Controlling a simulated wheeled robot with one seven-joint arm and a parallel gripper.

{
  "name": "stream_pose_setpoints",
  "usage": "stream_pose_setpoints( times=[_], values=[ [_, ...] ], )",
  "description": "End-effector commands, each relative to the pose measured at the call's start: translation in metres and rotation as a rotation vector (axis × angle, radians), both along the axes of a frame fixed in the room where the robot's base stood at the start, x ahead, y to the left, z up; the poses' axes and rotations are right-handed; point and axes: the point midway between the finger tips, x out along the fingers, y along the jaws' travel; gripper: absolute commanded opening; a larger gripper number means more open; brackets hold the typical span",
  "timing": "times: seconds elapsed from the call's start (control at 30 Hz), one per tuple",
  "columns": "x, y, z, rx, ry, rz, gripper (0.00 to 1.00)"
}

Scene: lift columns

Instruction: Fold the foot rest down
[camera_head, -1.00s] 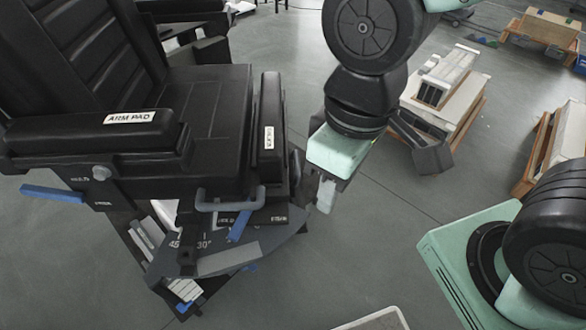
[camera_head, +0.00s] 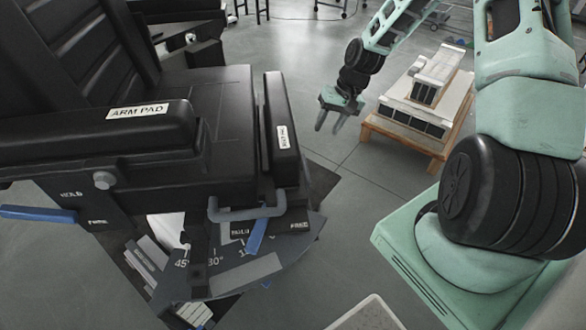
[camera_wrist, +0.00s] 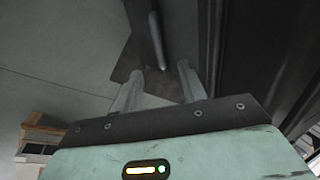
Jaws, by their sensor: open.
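A black reclining chair stands at the left, its seat (camera_head: 225,105) facing right. At its front edge stands a narrow black padded panel (camera_head: 283,150) with a small white label, which looks like the foot rest; it is upright. A grey handle bar (camera_head: 246,213) sits below it, and a blue lever (camera_head: 257,236) hangs beside an angle plate (camera_head: 245,275). My gripper (camera_head: 331,122) is open and empty, to the right of the panel and apart from it. In the wrist view my fingers (camera_wrist: 160,88) are spread, with dark surfaces and a grey bar (camera_wrist: 158,42) beyond.
A wooden pallet with pale boxes (camera_head: 425,95) stands on the floor behind my gripper. The arm pad (camera_head: 120,130) and another blue lever (camera_head: 38,213) are on the chair's near side. Grey floor between chair and pallet is free.

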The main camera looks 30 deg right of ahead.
Motion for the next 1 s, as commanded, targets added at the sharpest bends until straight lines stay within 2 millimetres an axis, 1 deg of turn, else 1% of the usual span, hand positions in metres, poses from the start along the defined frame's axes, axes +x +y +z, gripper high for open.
stream_pose_setpoints(
  times=[0.03, 0.1, 0.2, 0.27, 0.37, 0.8, 1.0],
  values=[
    [0.000, -0.009, -0.007, 0.008, -0.002, -0.024, 0.41],
    [0.000, -0.015, -0.012, 0.012, -0.005, -0.041, 0.41],
    [0.001, -0.015, -0.018, 0.014, -0.006, -0.045, 0.41],
    [0.002, -0.012, -0.025, 0.014, -0.004, -0.043, 0.41],
    [0.004, -0.006, -0.041, 0.015, -0.004, -0.040, 0.41],
    [0.017, 0.023, -0.127, 0.014, -0.003, -0.040, 0.41],
    [0.022, 0.033, -0.157, 0.012, -0.005, -0.040, 0.41]
  ],
)
